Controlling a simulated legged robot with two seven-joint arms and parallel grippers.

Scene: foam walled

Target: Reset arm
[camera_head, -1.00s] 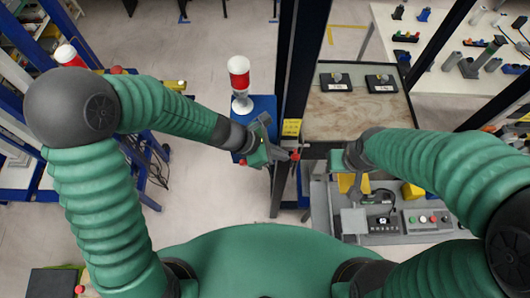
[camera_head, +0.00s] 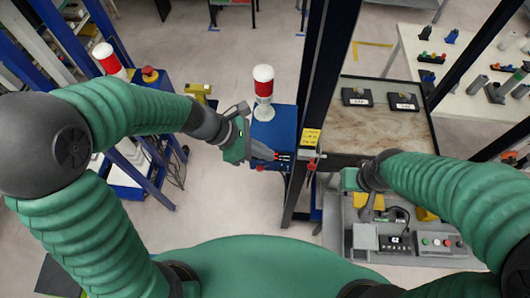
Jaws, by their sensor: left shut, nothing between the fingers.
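My left arm, green and ribbed, comes in from the left. Its gripper (camera_head: 268,155) is shut and empty. It sits at the lower left of a blue box (camera_head: 273,125) on the central post, and its fingers point right across the box's lower part. I cannot tell whether they touch it. My right gripper (camera_head: 366,203) hangs above the grey control panel at the lower right. Its fingers are mostly hidden by its own wrist, so its opening does not show.
A red-and-white lamp (camera_head: 263,92) stands on the blue box. A dark post (camera_head: 316,110) rises beside it. A brown worktop (camera_head: 385,125) bears two black blocks. The control panel (camera_head: 420,243) has several buttons. Blue frames stand at left; open floor (camera_head: 215,215) lies below my left gripper.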

